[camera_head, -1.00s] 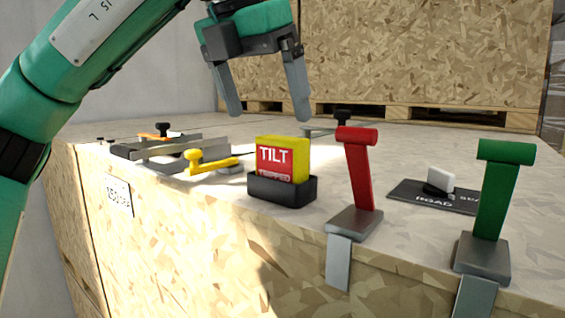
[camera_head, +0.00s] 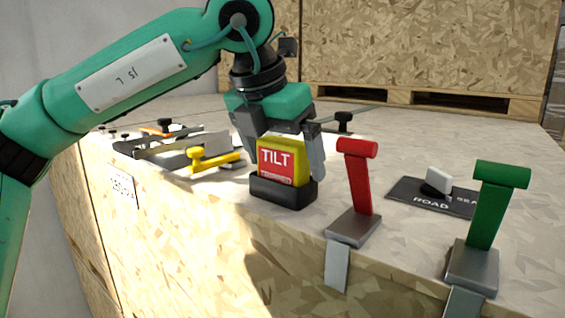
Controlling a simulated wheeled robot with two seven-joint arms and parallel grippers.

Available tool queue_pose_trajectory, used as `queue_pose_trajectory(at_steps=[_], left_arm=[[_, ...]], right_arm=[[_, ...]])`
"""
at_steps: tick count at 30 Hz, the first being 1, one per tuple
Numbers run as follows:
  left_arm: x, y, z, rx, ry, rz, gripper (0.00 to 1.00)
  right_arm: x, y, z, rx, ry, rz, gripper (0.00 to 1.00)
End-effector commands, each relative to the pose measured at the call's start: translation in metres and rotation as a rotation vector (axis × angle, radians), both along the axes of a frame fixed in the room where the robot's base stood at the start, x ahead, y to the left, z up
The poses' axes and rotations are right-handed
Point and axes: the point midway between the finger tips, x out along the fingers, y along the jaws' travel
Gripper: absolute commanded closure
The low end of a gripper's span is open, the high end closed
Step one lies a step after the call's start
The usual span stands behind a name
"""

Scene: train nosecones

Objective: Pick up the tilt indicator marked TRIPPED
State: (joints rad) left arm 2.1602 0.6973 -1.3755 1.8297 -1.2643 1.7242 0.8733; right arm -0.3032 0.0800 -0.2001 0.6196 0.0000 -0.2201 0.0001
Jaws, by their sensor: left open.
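The tilt indicator (camera_head: 281,165) is a yellow block with a red front label reading TILT, with smaller white text below that looks like TRIPPED. It stands upright in a black holder (camera_head: 283,191) near the front edge of the crate top. My left gripper (camera_head: 284,170) is open and has come down over the indicator. One finger is at its left side, partly hidden behind it, and the other is at its right side. I cannot tell whether the fingers touch it. My right gripper is not in view.
A red-handled lever (camera_head: 358,185) stands close on the right, with a green-handled lever (camera_head: 490,215) farther right. A plate marked ROAD (camera_head: 425,198) with a white switch lies between and behind them. A yellow-handled clamp (camera_head: 212,159) and metal parts lie left. The crate top (camera_head: 500,140) is clear at back right.

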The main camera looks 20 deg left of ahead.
Motion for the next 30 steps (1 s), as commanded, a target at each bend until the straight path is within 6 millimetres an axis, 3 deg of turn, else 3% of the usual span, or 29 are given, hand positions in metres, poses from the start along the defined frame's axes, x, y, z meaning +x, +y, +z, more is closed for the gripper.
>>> queue_pose_trajectory(at_steps=[2,9,22,30], left_arm=[[0.0,0.0,0.0,0.0,0.0,0.0,0.08],[0.0,0.0,0.0,0.0,0.0,0.0,0.55],[0.0,0.0,0.006,0.001,-0.002,0.001,0.55],[0.0,-0.001,0.039,-0.001,-0.003,0.0,0.55]], right_arm=[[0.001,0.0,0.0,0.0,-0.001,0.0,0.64],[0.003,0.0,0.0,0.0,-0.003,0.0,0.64],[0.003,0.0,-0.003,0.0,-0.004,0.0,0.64],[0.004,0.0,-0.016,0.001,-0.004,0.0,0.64]])
